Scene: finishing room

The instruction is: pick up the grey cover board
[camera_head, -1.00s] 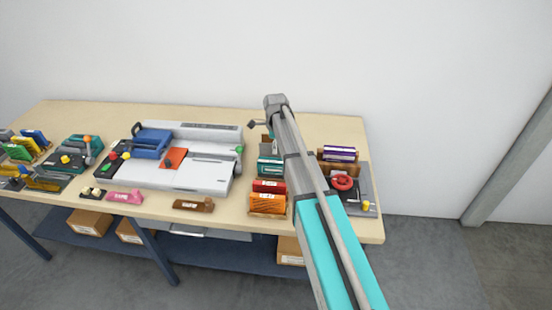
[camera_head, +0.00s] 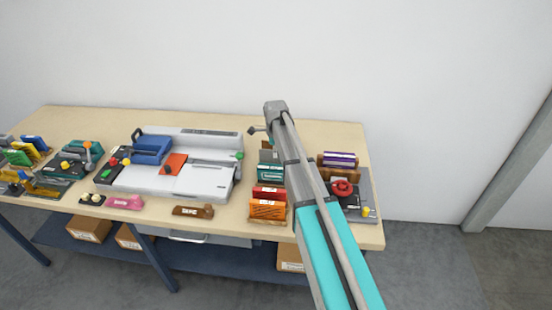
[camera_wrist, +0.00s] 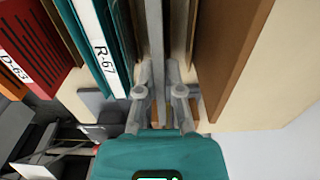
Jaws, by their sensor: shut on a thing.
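The grey cover board shows edge-on in the wrist view as a thin grey strip (camera_wrist: 157,28) between the fingers of my gripper (camera_wrist: 158,75). The gripper is shut on it, one finger on each side. Teal boards (camera_wrist: 118,45) stand just left of it, one labelled R-67. A brown board (camera_wrist: 232,55) stands to its right, with a gap. In the head view my arm hides the gripper and most of this spot. I cannot tell whether the grey board is clear of its rack.
Red boards (camera_head: 268,192) and orange boards (camera_head: 267,210) stand in front of the teal ones (camera_head: 270,173). A binding machine (camera_head: 205,180) fills the middle of the workbench. Right of my arm are purple-and-white boards (camera_head: 340,158) and a device with a red ring (camera_head: 343,188).

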